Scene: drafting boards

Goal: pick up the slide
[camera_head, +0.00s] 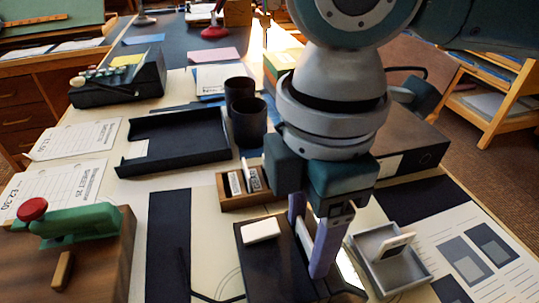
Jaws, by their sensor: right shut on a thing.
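My right gripper (308,246) comes down from the top right, with its purple fingers pointing down at the right side of a black box. It is shut on a pale, thin piece (304,238), seemingly a slide, mostly hidden between the fingers. A white slide (261,230) lies on top of the black box (258,267). Another white-framed slide (396,246) leans in a small grey tray (419,277) to the right of the gripper. My left gripper is not in view.
A small wooden box (233,202) holding labelled pieces stands behind the black box. Two dark cups (249,125) and a black paper tray (180,142) stand farther back. A green device with a red knob (80,222) is at left. Printed sheets (470,240) lie at right.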

